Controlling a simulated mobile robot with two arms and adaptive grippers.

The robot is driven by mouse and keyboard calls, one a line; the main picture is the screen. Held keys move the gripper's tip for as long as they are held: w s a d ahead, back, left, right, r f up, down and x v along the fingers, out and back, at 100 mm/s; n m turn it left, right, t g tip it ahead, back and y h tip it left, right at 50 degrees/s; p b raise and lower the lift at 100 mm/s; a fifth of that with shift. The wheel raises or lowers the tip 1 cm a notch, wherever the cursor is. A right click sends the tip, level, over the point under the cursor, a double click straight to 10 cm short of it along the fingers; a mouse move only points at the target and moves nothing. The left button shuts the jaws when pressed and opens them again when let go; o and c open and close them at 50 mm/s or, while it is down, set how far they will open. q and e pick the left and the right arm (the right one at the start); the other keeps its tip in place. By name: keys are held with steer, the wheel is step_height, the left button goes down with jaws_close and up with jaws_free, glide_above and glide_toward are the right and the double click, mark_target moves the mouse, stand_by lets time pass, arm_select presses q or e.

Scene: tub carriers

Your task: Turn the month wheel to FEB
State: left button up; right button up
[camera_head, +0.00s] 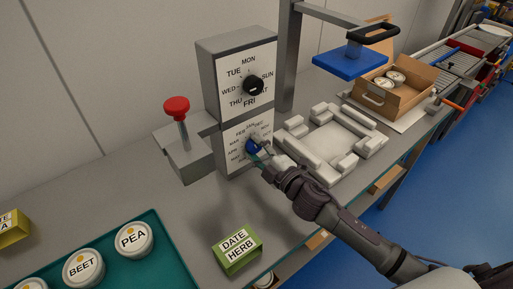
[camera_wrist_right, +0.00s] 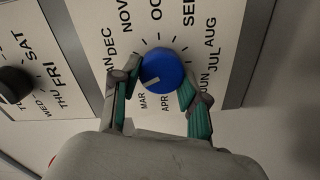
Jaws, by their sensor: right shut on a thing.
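The month wheel is a blue knob (camera_head: 254,146) on the lower white month dial (camera_head: 233,151) of a grey box. My right gripper (camera_head: 262,151) reaches it from the lower right in the head view and is shut on it. In the right wrist view, the fingers (camera_wrist_right: 160,92) lie on both sides of the blue knob (camera_wrist_right: 163,66). Its white pointer mark points down-left, between the finger-covered spot and MAR; the exact month is unclear. FEB is hidden by a finger there, but shows at the dial's upper left in the head view. My left gripper is not in view.
Above is a day dial with a black knob (camera_head: 253,84). A red-topped lever (camera_head: 177,108) stands left of the box, and a white fixture (camera_head: 333,141) right of it. A DATE HERB box (camera_head: 237,250) and a teal tray (camera_head: 150,262) with tubs lie in front.

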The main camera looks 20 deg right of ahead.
steer(key=shift+n, duration=0.6)
steer(key=o, duration=1.1)
steer(key=shift+o, duration=0.2)
steer(key=shift+s, duration=0.1)
steer(key=v, duration=1.1)
steer(key=shift+s+d, duration=0.15)
steer(key=shift+s, duration=0.25)
